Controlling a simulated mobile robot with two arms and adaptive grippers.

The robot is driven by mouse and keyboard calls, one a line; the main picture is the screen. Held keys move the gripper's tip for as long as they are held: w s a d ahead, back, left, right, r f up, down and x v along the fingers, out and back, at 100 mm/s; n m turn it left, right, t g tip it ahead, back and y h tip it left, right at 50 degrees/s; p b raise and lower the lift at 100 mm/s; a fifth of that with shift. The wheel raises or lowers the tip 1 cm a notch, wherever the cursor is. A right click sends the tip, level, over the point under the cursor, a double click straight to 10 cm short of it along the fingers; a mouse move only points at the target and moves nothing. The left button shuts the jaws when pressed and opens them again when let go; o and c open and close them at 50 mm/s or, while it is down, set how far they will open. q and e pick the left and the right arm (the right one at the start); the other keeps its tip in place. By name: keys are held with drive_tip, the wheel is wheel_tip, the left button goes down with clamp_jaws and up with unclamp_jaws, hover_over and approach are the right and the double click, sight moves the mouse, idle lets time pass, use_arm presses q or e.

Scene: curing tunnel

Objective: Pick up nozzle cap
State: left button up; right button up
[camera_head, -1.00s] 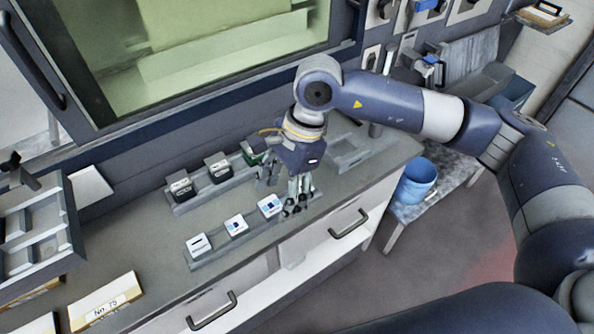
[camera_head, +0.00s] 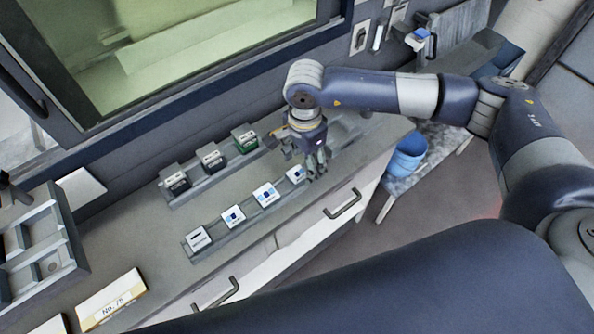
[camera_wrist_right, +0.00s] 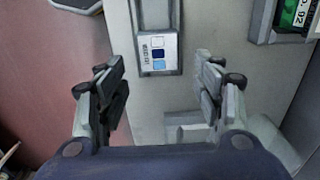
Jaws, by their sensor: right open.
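I cannot make out a nozzle cap for certain in either view. My right gripper (camera_head: 317,167) points down, open and empty, at the right end of the front row of white blocks. The nearest white block (camera_head: 296,174), with a blue-marked face, stands just left of the fingers. In the right wrist view this block (camera_wrist_right: 158,51) sits in a grey holder beyond the open fingertips (camera_wrist_right: 165,88), apart from them. A grey recessed tray (camera_wrist_right: 185,128) shows below, partly hidden by the right finger. My left gripper is not in view.
Several white blocks stand on the front rail (camera_head: 217,247). Dark and green-topped blocks stand on the back rail (camera_head: 193,189). A compartmented tray (camera_head: 48,243) and a "No." sign (camera_head: 111,299) are at left. A blue bucket (camera_head: 406,158) stands right, beyond the counter's end.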

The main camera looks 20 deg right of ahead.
drive_tip(key=shift+s+f, duration=0.1)
drive_tip(key=shift+f, duration=1.1)
drive_tip(key=c, duration=1.2)
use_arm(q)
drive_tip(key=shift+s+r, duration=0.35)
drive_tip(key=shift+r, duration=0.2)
use_arm(e)
drive_tip(key=shift+o, duration=0.2)
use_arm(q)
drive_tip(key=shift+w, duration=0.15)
